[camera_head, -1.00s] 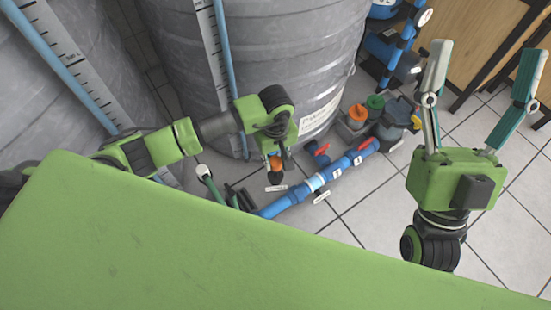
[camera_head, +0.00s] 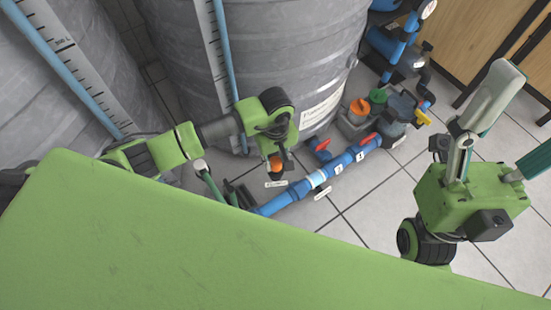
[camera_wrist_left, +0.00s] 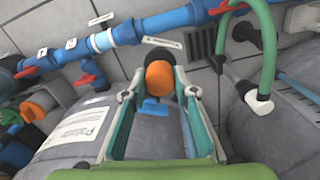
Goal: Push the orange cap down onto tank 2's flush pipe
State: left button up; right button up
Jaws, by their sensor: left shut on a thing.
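The orange cap (camera_head: 276,164) is below my left gripper (camera_head: 277,158) in the head view, beside the blue pipe line. In the left wrist view the cap (camera_wrist_left: 159,78) lies between the two fingertips of my left gripper (camera_wrist_left: 160,93), which is shut on it. A dark round rim (camera_wrist_left: 158,55) shows right behind the cap; whether the cap is seated on a pipe there is hidden. My right gripper (camera_head: 524,118) is raised at the right with its fingers spread, empty; one finger runs out of frame.
Large grey tanks (camera_head: 265,50) stand behind my left arm. A blue pipe (camera_head: 285,200) with red valve handles (camera_head: 368,139) runs close to the cap. Green and orange lids (camera_head: 378,96) sit farther back.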

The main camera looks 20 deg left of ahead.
aim_at(276, 162)
pick_arm(q)
jog(key=shift+f, duration=0.55)
dwell(0.4)
jog(key=shift+s+f+b, duration=0.1)
jog(key=shift+f+b, duration=0.05)
jog(key=shift+b, duration=0.3)
dwell(1.3)
jog(key=shift+f, duration=0.25)
jog(key=o, duration=0.9)
notch_tip(276, 162, up, 12)
jog(key=shift+r, duration=0.1)
